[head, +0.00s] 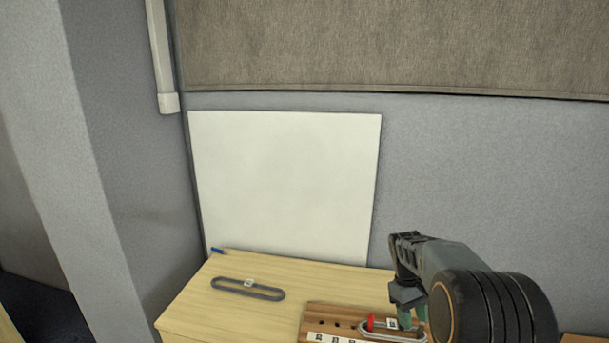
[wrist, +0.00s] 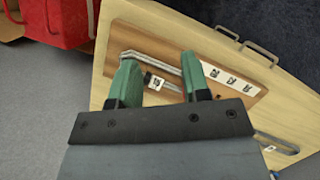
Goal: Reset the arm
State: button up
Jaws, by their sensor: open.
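My gripper (head: 406,308) points down over the brown wooden board at the right of the table in the head view. In the wrist view its two green fingers (wrist: 160,78) are apart, with nothing seen gripped between them. A silver oval loop (head: 385,334) with a red part and a small white tag lies on the board below the fingers. The loop also shows in the wrist view (wrist: 150,60), partly hidden by the fingers. I cannot tell how far above it the fingertips are.
The wooden board (head: 318,318) has holes and white labels along its front. A grey oval loop (head: 248,289) lies on the light wooden table (head: 200,302), left of the board. A blue item (head: 217,251) lies at the back edge. A white panel (head: 285,185) stands behind.

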jog(key=s+a+r+m+t, duration=0.1)
jog(key=s+a+r+t, duration=0.1)
jog(key=s, duration=0.3)
jog(key=s+a+r+m+t+y, duration=0.1)
jog(key=s+a+r+t, duration=0.1)
jog(key=s+a+t, duration=0.1)
jog(key=s+a+r+m+t, duration=0.2)
jog(key=s+a, duration=0.3)
jog(key=s, duration=0.2)
jog(key=shift+s+r+y, duration=0.15)
jog(key=shift+s+y, duration=0.2)
jog(key=shift+y, duration=0.05)
